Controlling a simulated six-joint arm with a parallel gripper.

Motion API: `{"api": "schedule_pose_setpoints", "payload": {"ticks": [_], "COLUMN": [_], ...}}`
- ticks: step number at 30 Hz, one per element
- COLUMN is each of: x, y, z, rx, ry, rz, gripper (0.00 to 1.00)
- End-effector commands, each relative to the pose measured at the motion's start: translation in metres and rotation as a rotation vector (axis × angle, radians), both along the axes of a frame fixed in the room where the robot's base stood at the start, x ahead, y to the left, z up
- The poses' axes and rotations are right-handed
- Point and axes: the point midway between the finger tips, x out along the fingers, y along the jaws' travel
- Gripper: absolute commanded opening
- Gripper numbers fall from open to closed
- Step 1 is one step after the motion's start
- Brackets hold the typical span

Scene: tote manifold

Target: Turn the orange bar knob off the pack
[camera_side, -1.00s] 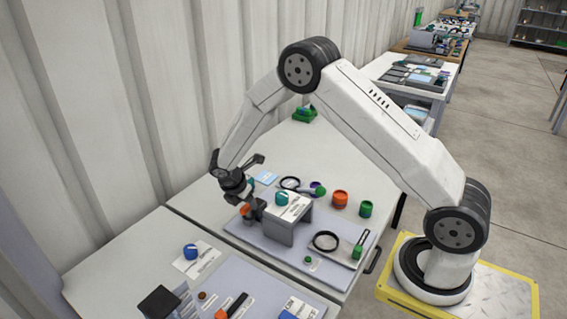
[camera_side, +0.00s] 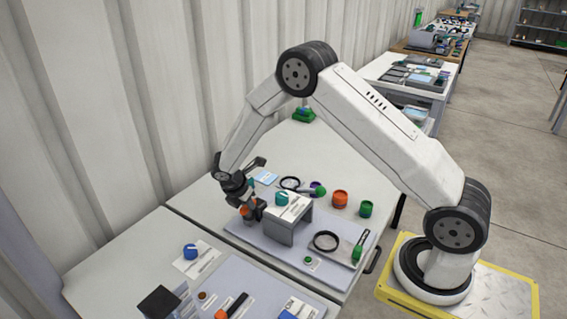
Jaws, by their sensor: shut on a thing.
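The grey pack (camera_side: 284,231) stands as a block on a pale mat, with a teal knob (camera_side: 282,198) on its top. The orange bar knob (camera_side: 245,211) is at the pack's left side, partly hidden by my fingers. My gripper (camera_side: 250,210) points down at the left of the pack and is shut on the orange knob. Whether the knob still touches the pack cannot be told at this size.
A black ring (camera_side: 325,241), a green-handled tool (camera_side: 358,247) and a small green button (camera_side: 308,260) lie right of the pack. Orange (camera_side: 340,199) and green (camera_side: 365,209) cups stand behind. A blue knob (camera_side: 190,252) sits on the near-left table. The corrugated wall is close behind my arm.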

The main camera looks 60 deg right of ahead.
Motion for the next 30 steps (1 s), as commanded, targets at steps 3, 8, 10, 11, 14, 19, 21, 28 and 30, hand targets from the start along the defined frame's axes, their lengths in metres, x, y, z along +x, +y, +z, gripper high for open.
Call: {"api": "schedule_pose_setpoints", "payload": {"ticks": [3, 8, 10, 11, 14, 19, 21, 28, 30], "x": [0.0004, 0.0008, 0.0009, 0.0010, 0.0013, 0.0021, 0.0022, 0.0030, 0.0031], "y": [0.0000, 0.0001, 0.0001, 0.0001, 0.0000, -0.0002, -0.0004, -0.0010, -0.0011], "z": [0.0003, 0.0002, 0.0000, 0.0000, 0.0001, 0.0001, 0.0002, 0.0002, 0.0003], "rx": [-0.001, 0.000, 0.000, 0.000, 0.000, 0.000, 0.000, 0.001, 0.000], "ry": [0.001, 0.000, -0.001, 0.000, 0.000, 0.000, 0.000, 0.000, -0.001], "rz": [-0.022, -0.083, -0.122, -0.141, -0.211, -0.358, -0.424, -0.644, -0.710], "gripper": [0.00, 0.00, 0.00, 0.00, 0.00, 0.00, 0.00, 0.00, 0.00]}}
